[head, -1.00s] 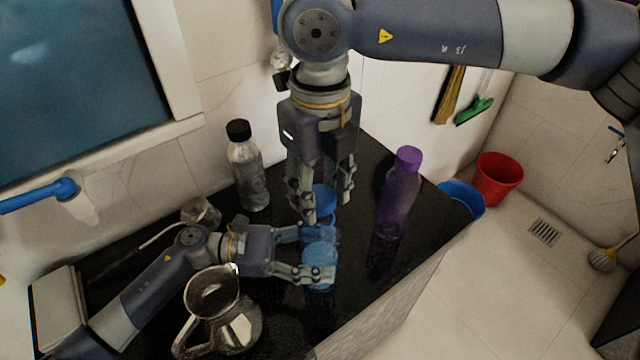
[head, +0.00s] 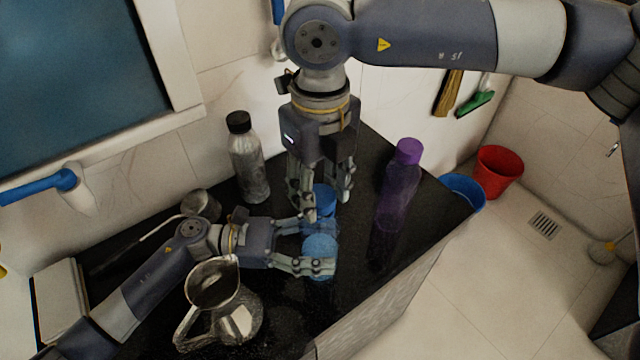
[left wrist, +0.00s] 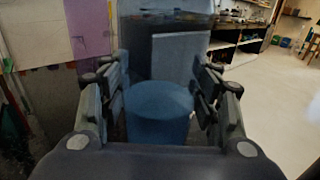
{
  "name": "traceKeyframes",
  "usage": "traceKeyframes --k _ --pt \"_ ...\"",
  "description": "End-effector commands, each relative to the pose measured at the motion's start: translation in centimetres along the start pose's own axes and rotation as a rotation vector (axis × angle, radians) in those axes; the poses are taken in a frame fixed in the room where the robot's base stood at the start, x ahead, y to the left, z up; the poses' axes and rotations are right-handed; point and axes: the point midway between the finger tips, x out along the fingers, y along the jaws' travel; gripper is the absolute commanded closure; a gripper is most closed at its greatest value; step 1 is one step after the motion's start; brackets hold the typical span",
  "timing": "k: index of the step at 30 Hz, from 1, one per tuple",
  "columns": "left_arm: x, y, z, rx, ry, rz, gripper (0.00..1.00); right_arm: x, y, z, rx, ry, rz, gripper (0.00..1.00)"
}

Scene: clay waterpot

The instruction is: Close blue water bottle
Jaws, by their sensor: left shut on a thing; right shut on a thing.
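The blue water bottle (head: 320,249) is at the middle of the black counter, between the fingers of my left gripper (head: 318,242). That gripper is shut on its body from the left. A blue cylindrical part of the bottle (left wrist: 158,115) fills the space between the fingers in the left wrist view. The blue cap (head: 324,197) is at the upper end of the bottle. My right gripper (head: 328,204) points down from above and is shut on the cap. The fingers partly hide the join between cap and bottle, so I cannot tell how tightly they meet.
A purple bottle (head: 398,190) stands right of the grippers. A clear bottle with a black cap (head: 248,165) stands behind, at the left. A metal pitcher (head: 225,310) stands close below my left arm. The black counter (head: 365,270) has free room at front right.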

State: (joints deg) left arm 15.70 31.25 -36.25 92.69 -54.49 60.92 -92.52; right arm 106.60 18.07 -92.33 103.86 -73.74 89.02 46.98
Motion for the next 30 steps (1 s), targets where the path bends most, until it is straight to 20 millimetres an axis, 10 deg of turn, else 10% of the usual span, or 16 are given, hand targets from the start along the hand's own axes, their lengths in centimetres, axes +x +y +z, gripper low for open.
traceKeyframes --k 16,30 --pt "0.0 -0.02 -0.04 -0.001 0.001 0.0 1.0 0.74 0.0 -0.01 0.068 0.001 0.001 0.69" --pt "-0.01 -0.01 -0.07 -0.001 0.001 0.0 1.0 0.73 0.02 0.02 0.842 -0.003 0.004 0.69"
